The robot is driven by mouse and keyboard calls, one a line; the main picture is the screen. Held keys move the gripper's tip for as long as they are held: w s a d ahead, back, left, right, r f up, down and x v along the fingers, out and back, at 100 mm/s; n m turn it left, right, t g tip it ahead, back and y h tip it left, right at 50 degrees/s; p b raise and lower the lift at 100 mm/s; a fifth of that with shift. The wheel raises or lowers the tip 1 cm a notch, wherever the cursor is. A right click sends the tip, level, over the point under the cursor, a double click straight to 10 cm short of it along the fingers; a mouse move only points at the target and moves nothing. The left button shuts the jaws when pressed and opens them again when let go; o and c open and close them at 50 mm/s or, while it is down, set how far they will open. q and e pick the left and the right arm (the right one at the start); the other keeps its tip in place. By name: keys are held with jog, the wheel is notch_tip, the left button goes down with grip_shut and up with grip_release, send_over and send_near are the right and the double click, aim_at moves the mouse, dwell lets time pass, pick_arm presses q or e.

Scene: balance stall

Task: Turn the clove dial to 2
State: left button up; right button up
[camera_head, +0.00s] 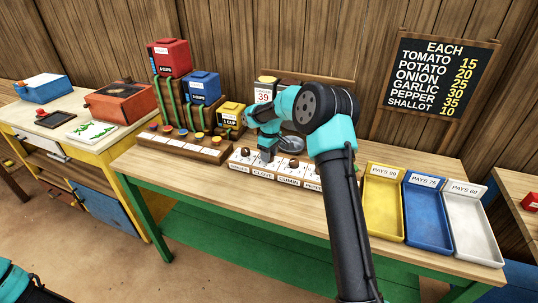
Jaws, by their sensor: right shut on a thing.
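The dial panel (236,165) is a white strip on the wooden table with labelled knobs. The clove label (263,175) is second from the left. My right gripper (267,155) points down above that label and is shut on the clove dial, which it mostly hides. The dial's setting cannot be read. The ginger knob (245,152) is just left of the gripper and the cumin knob (293,163) just right. The pepper end is partly hidden by my right arm. Only part of my left arm shows at the bottom left corner; its gripper is out of view.
A wooden strip with coloured knobs (181,143) lies left of the panel. Red (169,57), blue (202,88) and yellow (230,115) cup dispensers stand behind it. Yellow (381,205), blue (428,215) and white (470,228) pay trays stand at the right.

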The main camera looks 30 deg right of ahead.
dwell(0.4)
jog(key=o, duration=0.9)
jog(key=shift+r, duration=0.15)
jog(key=r, duration=1.1)
jog(key=d+r, duration=0.1)
jog(key=r, duration=0.5)
jog(key=shift+w+d, duration=0.1)
jog(key=shift+w, duration=0.2)
